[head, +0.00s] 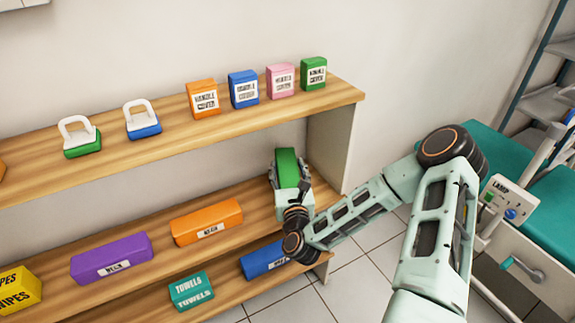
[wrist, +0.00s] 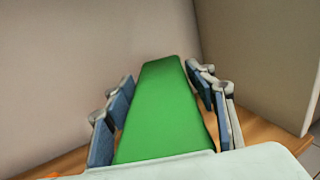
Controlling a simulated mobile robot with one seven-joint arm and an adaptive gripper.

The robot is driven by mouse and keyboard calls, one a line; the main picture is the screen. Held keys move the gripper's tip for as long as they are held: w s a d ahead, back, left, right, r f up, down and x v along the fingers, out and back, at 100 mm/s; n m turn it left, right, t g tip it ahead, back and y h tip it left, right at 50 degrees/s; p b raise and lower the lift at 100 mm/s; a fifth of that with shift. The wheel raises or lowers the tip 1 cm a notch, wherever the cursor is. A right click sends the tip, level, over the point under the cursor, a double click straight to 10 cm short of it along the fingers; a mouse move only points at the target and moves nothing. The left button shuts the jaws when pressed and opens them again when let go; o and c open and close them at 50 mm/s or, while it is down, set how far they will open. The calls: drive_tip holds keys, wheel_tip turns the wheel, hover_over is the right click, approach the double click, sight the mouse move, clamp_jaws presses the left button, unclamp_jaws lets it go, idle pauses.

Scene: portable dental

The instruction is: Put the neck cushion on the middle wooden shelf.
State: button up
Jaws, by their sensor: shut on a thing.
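The green neck cushion (head: 286,163) is held in my gripper (head: 291,184) at the right end of the middle wooden shelf (head: 257,199). In the wrist view the green block (wrist: 158,105) lies lengthwise between the two padded fingers of my gripper (wrist: 163,92), which is shut on it. Wood shows below and beside it. I cannot tell whether its underside touches the shelf. Its label is not visible. An orange cushion (head: 207,222) and a purple cushion (head: 111,258) lie on the same shelf to the left.
The top shelf (head: 165,155) overhangs behind and carries several labelled boxes and two handled blocks. The shelf's right side panel (head: 330,150) stands close to my gripper. Below are a blue block (head: 264,260) and a teal towels box (head: 191,290). A lamp unit stands right.

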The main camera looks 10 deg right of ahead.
drive_tip(key=shift+f+b, duration=1.9)
drive_tip(key=shift+f, duration=1.1)
drive_tip(key=shift+f+b, duration=0.5)
drive_tip(key=shift+f, duration=0.05)
drive_tip(key=o, duration=1.4)
drive_tip(key=shift+s, duration=0.1)
